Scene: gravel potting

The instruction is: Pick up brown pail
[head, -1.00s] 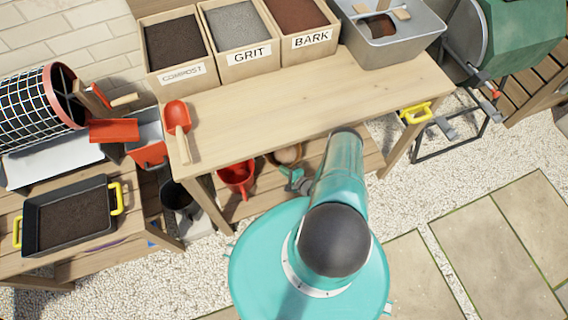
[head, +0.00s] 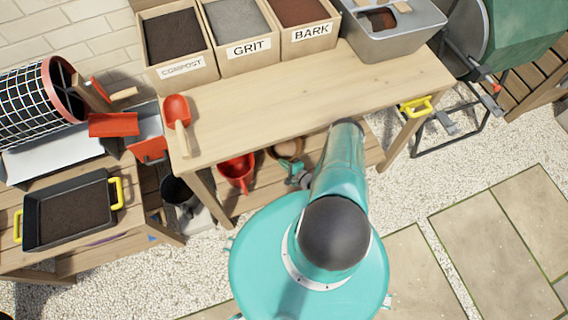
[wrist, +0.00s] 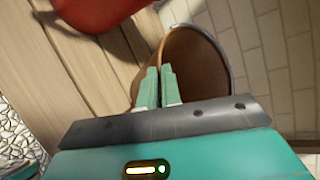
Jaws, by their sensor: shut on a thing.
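The brown pail (head: 290,149) is at the lower shelf of the potting bench, partly hidden by the bench top and my arm. In the wrist view the brown pail (wrist: 197,62) fills the upper middle, with its mouth and dark inside showing and a pale rim along its far edge. My gripper (wrist: 160,76) is shut on the pail's near edge, its two green fingers close together. In the head view my gripper (head: 298,172) is small beside the pail's near side. I cannot tell whether the pail touches the shelf.
A red pail (head: 236,171) stands on the lower shelf, left of the brown pail; it also shows in the wrist view (wrist: 98,12). The bench top (head: 310,95) is above, with a red scoop (head: 177,112) at its left end. A black bucket (head: 178,191) is farther left.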

